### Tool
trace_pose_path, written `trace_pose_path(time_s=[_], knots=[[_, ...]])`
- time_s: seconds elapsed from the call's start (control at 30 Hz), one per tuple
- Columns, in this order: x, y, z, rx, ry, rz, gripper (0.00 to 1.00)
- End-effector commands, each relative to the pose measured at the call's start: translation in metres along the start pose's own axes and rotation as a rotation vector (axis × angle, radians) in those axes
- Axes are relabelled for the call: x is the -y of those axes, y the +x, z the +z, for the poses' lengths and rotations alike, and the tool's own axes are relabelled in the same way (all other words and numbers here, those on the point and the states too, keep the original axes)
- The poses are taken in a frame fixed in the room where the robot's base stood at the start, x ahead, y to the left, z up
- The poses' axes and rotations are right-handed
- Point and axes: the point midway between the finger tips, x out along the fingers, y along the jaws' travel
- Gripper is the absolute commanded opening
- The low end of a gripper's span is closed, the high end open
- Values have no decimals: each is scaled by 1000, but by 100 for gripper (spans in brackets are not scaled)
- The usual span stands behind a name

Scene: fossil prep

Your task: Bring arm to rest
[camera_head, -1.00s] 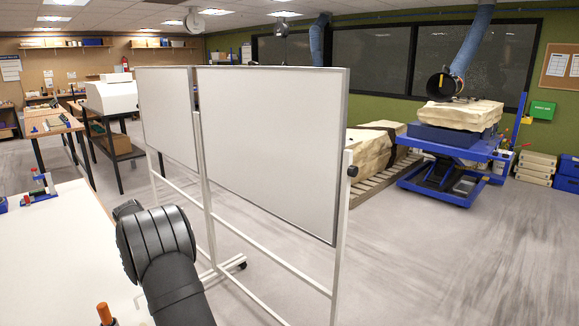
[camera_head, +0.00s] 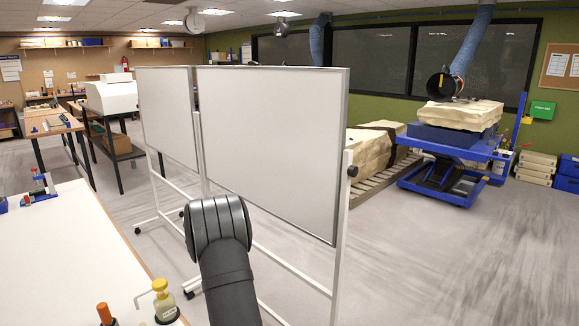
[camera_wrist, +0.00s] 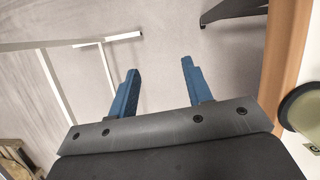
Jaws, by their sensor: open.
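My gripper (camera_wrist: 158,85) shows in the wrist view with its two blue fingers spread apart and nothing between them. Bare grey floor lies beyond the fingertips. In the head view my black arm rises from the bottom, to the right of the white table (camera_head: 70,250) and in front of the whiteboard stand. The gripper itself is hidden in the head view.
A wheeled whiteboard (camera_head: 265,140) stands close behind my arm; its white frame also shows in the wrist view (camera_wrist: 62,85). A yellow-capped bottle (camera_head: 165,302) and an orange-topped tool (camera_head: 104,313) are at the table's near edge. Open floor (camera_head: 440,270) lies right.

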Motion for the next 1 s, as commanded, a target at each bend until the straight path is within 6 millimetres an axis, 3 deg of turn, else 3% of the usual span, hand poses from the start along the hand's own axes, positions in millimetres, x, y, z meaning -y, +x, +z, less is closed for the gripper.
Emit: trace_pose_path(time_s=[0.3,0.7,1.0], knots=[[-25,41,44,1,223,-77,46],[-42,89,100,1,503,-174,46],[-44,105,118,0,602,-206,46]])
